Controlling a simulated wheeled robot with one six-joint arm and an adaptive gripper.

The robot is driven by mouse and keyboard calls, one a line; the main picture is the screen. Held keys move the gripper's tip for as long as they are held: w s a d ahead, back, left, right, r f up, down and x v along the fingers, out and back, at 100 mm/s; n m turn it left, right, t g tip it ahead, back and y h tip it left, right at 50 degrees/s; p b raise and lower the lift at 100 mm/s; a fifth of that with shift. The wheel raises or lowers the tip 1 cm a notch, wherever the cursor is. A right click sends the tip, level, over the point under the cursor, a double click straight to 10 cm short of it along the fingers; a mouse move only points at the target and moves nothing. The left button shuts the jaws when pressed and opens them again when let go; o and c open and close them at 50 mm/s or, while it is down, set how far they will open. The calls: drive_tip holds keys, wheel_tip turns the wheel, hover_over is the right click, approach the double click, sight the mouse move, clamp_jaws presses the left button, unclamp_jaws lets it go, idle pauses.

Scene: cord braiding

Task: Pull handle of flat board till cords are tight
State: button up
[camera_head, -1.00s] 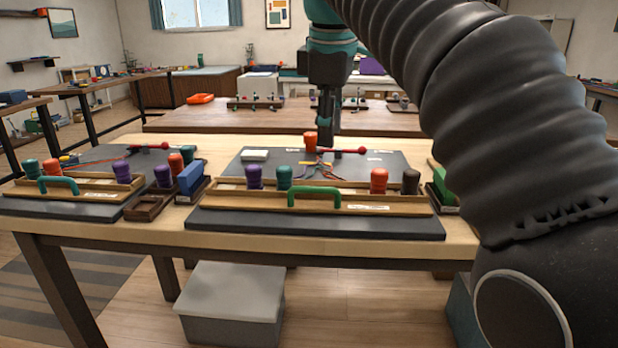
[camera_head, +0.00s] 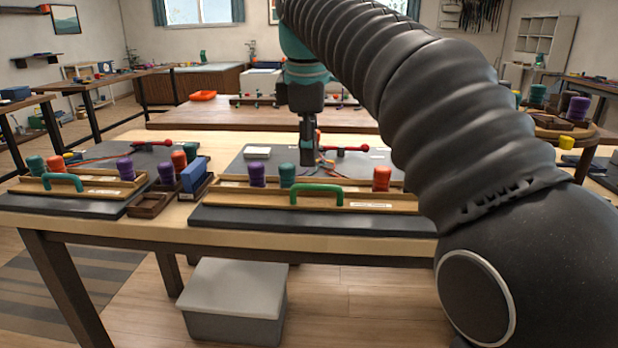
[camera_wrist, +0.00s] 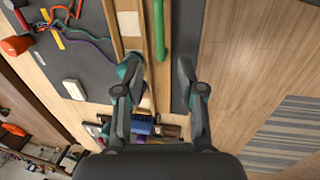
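The dark flat board (camera_head: 310,220) lies on the wooden table. A wooden bar on its near side carries a green handle (camera_head: 317,188). Several spools stand along the bar: a purple one (camera_head: 257,174), a teal one (camera_head: 287,175) and an orange-red one (camera_head: 381,178). Coloured cords lie behind the bar, partly hidden; they show in the wrist view (camera_wrist: 85,35). My gripper (camera_head: 308,155) hangs above the board, behind the handle in the head view. In the wrist view, its fingers (camera_wrist: 157,75) are apart and empty, with the green handle (camera_wrist: 162,28) beyond the tips.
A second board with a teal handle (camera_head: 62,180) lies at the left. Between the boards are a blue block (camera_head: 194,175) and a small brown tray (camera_head: 150,204). A grey box (camera_head: 234,300) stands under the table. My arm covers the table's right side.

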sight(310, 185)
drive_tip(key=f, duration=0.2)
drive_tip(key=w+f, duration=0.1)
drive_tip(key=f, duration=0.4)
drive_tip(key=shift+w+b, duration=0.15)
drive_tip(key=shift+b, duration=0.25)
clamp_jaws()
